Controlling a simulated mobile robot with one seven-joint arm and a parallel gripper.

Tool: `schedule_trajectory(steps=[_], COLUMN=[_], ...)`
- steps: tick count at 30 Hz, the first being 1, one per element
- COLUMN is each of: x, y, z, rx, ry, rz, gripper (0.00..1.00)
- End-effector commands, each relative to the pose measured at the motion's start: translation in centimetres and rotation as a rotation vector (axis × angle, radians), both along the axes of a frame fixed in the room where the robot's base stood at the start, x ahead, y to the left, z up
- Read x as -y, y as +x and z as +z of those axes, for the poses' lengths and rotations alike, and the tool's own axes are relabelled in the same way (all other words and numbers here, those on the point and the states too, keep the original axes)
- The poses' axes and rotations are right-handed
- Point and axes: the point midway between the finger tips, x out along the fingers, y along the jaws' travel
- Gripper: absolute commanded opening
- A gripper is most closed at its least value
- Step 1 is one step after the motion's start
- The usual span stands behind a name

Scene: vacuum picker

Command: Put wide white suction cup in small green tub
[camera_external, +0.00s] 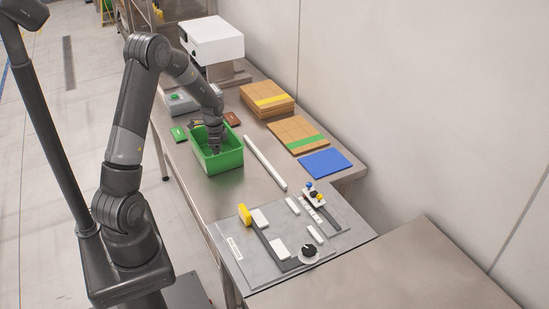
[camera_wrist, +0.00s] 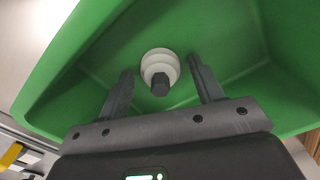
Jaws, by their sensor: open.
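The small green tub (camera_external: 232,160) stands on the metal table, and its inside fills most of the wrist view (camera_wrist: 90,35). A white stepped round suction cup (camera_wrist: 160,62) with a dark stem lies in the tub in the wrist view. My gripper (camera_external: 216,150) reaches down into the tub. In the wrist view its two fingers (camera_wrist: 161,70) are apart, one on each side of the cup, with gaps between them and it. The cup in the tub is hidden in the external view.
A white bar (camera_external: 265,163) lies right of the tub. Cardboard stacks (camera_external: 267,98) and a blue sheet (camera_external: 325,163) lie along the wall side.

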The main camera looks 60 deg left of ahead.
Motion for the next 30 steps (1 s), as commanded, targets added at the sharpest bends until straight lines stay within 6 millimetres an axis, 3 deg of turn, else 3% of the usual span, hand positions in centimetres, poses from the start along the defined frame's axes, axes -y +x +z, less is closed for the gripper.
schedule_trajectory(steps=[10,22,30], x=[0.0,0.0,0.0], y=[0.1,0.1,0.0], z=[1.2,9.2,12.0], rx=[0.002,0.003,0.0], ry=[0.002,0.003,0.001], rz=[0.0,-0.001,-0.001], gripper=[0.6,0.6,0.6])
